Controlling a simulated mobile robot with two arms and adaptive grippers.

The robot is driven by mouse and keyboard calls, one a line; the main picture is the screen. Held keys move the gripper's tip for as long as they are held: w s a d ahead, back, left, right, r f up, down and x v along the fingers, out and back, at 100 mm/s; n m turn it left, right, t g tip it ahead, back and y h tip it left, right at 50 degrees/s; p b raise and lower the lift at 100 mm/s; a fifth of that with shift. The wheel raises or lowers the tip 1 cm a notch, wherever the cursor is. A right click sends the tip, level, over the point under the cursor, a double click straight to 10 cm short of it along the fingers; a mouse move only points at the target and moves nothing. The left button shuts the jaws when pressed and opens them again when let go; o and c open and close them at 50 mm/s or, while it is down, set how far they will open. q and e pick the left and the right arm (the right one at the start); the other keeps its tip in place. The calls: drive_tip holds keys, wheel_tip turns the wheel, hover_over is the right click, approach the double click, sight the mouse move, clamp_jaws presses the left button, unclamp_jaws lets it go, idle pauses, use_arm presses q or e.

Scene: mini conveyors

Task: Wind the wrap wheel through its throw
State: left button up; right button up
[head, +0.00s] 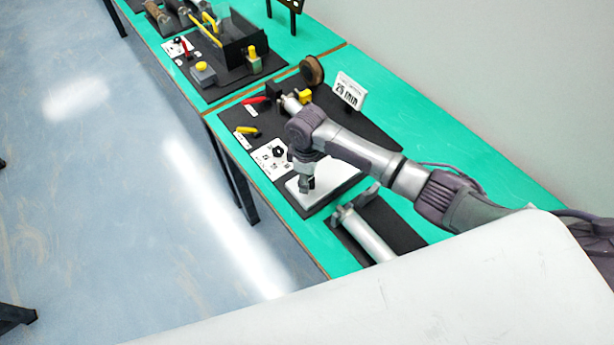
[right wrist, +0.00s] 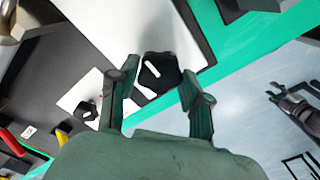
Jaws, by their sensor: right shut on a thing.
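My right gripper (head: 307,184) reaches down over a pale plate (head: 338,181) on a black board on the green bench. In the right wrist view its two green fingers (right wrist: 153,88) are shut on a dark knob (right wrist: 153,64) with white marks, one finger on each side. I take this knob to be part of the wrap wheel; the fingers and arm hide most of the wheel in the head view. The pale plate also shows in the right wrist view (right wrist: 105,22). My left gripper is not in view.
Near the gripper are a white panel with a black knob (head: 279,151), a yellow handle (head: 247,130) and a red handle (head: 255,100). A brown roll (head: 312,69) and a sign (head: 349,90) stand behind. A grey cylinder (head: 366,235) lies nearer. Open floor lies left.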

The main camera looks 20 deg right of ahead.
drive_tip(key=o, duration=1.1)
drive_tip(key=shift+o, duration=0.2)
wheel_tip(320, 180, up, 12)
